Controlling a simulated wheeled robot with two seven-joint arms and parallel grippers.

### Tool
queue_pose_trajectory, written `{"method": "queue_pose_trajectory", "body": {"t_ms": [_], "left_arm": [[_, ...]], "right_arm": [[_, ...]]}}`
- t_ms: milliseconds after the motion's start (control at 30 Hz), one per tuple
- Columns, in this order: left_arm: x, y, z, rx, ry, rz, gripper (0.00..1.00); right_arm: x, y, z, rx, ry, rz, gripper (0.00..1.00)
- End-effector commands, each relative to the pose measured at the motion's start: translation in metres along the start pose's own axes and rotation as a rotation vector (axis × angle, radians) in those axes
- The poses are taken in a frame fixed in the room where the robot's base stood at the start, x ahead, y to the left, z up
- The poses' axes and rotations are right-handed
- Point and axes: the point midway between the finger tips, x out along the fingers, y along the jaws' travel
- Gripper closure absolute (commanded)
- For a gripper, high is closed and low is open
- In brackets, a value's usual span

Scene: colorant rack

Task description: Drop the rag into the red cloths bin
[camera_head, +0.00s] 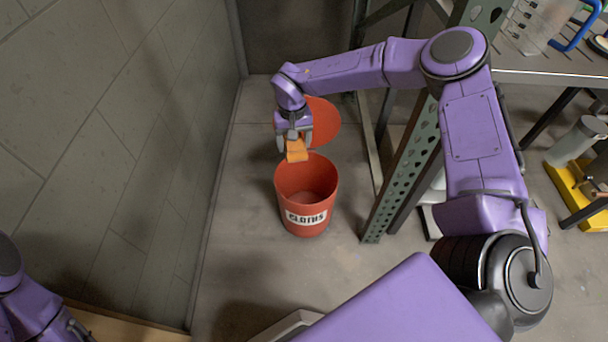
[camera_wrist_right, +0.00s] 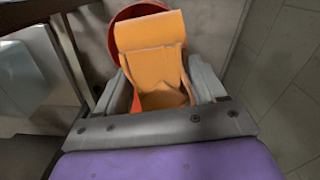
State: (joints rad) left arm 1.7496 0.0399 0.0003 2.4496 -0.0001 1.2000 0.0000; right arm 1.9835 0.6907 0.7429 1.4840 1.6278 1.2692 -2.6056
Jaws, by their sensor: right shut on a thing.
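The red bin (camera_head: 306,218) with a white "CLOTHS" label stands on the floor and its top is open. Its inside shows empty from the head view. A round red lid (camera_head: 323,124) shows behind it. My right gripper (camera_head: 294,143) is shut on the orange rag (camera_head: 297,152), near the bin's back rim and seemingly above it. In the right wrist view the rag (camera_wrist_right: 152,65) sits between the two grey fingers, and a red rim shows behind it. At the lower left of the head view part of my left arm shows, but its gripper fingers do not.
A green perforated rack post (camera_head: 401,180) stands just right of the bin. A grey block wall (camera_head: 110,130) runs along the left. A metal shelf (camera_head: 555,68) and a yellow base (camera_head: 575,185) are at the right. Some bare floor lies around the bin.

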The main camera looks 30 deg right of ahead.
Motion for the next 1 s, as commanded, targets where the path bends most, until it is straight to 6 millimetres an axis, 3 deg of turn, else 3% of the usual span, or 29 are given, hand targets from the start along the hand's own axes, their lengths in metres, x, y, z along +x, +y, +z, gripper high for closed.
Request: {"method": "queue_pose_trajectory", "body": {"t_ms": [33,100,233,400,567,833,1000], "left_arm": [[0.033,0.003,0.013,0.0,0.0,0.0,0.63],[0.05,0.004,0.021,0.0,0.0,0.0,0.63],[0.072,0.006,0.03,0.0,0.0,0.0,0.63],[0.081,0.007,0.034,0.0,0.0,0.0,0.63],[0.086,0.008,0.035,0.0,0.0,0.0,0.63],[0.11,0.01,0.045,0.0,0.0,0.0,0.63],[0.116,0.01,0.048,0.0,0.0,0.0,0.63]], "right_arm": [[0.051,0.012,-0.013,0.046,-0.002,0.004,0.59],[0.087,0.028,-0.03,0.1,-0.002,0.003,0.59],[0.134,0.054,-0.052,0.176,0.0,0.002,0.59],[0.155,0.07,-0.065,0.217,0.001,-0.001,0.59],[0.164,0.072,-0.065,0.219,-0.001,-0.001,0.59],[0.202,0.072,-0.065,0.219,-0.001,0.0,0.59],[0.214,0.071,-0.065,0.218,-0.001,-0.001,0.59]]}}
